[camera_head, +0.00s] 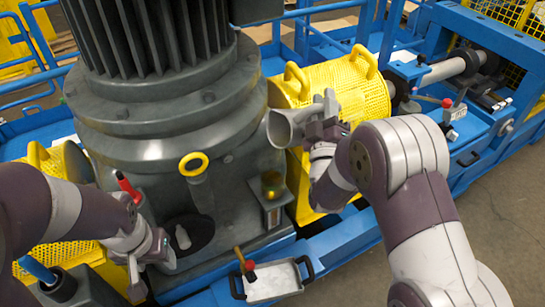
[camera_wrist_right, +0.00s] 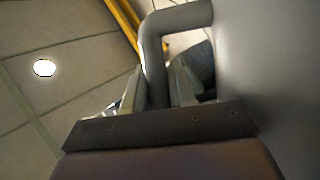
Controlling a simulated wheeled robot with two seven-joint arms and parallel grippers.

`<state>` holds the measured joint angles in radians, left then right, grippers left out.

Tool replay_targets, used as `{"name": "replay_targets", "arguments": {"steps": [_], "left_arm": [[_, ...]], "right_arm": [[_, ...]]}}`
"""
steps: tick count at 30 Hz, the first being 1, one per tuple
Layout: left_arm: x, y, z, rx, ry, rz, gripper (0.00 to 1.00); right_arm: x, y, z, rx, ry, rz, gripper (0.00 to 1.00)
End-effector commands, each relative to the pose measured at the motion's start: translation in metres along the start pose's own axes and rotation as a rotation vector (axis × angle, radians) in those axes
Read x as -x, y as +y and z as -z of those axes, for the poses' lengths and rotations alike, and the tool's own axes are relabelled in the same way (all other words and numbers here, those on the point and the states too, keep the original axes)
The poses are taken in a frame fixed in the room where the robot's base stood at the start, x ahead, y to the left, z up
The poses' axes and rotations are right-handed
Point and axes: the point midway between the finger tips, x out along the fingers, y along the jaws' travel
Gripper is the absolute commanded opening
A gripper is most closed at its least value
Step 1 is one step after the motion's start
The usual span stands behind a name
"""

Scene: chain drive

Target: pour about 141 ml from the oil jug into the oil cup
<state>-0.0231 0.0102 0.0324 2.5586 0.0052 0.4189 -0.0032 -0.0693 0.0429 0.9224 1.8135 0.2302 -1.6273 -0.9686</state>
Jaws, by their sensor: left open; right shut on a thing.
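The grey oil jug (camera_head: 288,127) is in the middle of the head view, its wide end facing left beside the big grey housing. My right gripper (camera_head: 322,112) is shut on the jug's handle. In the right wrist view the bent handle (camera_wrist_right: 153,62) passes between the fingers, and the jug's smooth wall (camera_wrist_right: 265,80) fills the right side. What appears to be the oil cup (camera_head: 271,185), small and amber-lit, sits on a grey bracket below and left of the jug. No stream of oil is visible. My left gripper (camera_head: 137,284) is open and low at left.
A motor and housing (camera_head: 150,110) fill the left middle. A yellow ring-topped plug (camera_head: 193,164) and a red-handled tool (camera_head: 128,186) stand nearby. A tray (camera_head: 273,283) lies at the front. A yellow mesh guard (camera_head: 345,88) is behind the jug. Bare floor is at right.

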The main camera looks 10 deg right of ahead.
Motion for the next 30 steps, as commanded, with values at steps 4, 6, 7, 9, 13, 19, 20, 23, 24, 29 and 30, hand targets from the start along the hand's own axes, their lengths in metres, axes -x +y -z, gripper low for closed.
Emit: {"name": "replay_targets", "arguments": {"steps": [4,6,7,9,13,19,20,23,24,29,30], "left_arm": [[-0.006,0.0,-0.002,0.0,-0.004,0.0,0.57],[-0.006,0.0,-0.002,0.0,-0.004,0.0,0.57],[-0.006,0.0,-0.002,0.0,-0.004,0.0,0.57],[-0.006,0.0,-0.002,0.0,-0.004,0.0,0.57],[-0.006,0.0,-0.002,0.0,-0.003,0.0,0.57],[-0.006,0.0,-0.002,0.0,-0.003,0.0,0.57],[-0.006,0.0,-0.002,0.0,-0.003,0.0,0.57],[-0.006,0.0,-0.002,0.0,-0.003,0.0,0.57],[-0.006,0.0,-0.002,0.0,-0.003,0.0,0.57],[0.008,0.0,0.0,0.0,-0.003,0.0,0.57],[0.009,0.0,0.0,0.0,-0.003,0.0,0.57]], "right_arm": [[0.003,-0.004,-0.003,0.002,0.002,0.001,0.0],[0.003,-0.004,-0.003,0.003,0.002,0.0,0.0],[0.003,-0.004,-0.003,0.003,0.002,0.0,0.0],[0.003,-0.004,-0.003,0.003,0.003,0.0,0.0],[0.003,-0.004,-0.003,0.004,0.003,0.0,0.0],[0.002,-0.004,-0.003,0.004,0.003,0.0,0.0],[0.002,-0.004,-0.002,0.004,0.003,0.0,0.0],[0.002,-0.004,-0.002,0.004,0.003,0.0,0.0],[0.002,-0.004,-0.002,0.004,0.003,0.0,0.0],[-0.005,0.001,-0.007,-0.071,-0.064,0.033,0.0],[-0.005,0.001,-0.01,-0.089,-0.081,0.04,0.0]]}}
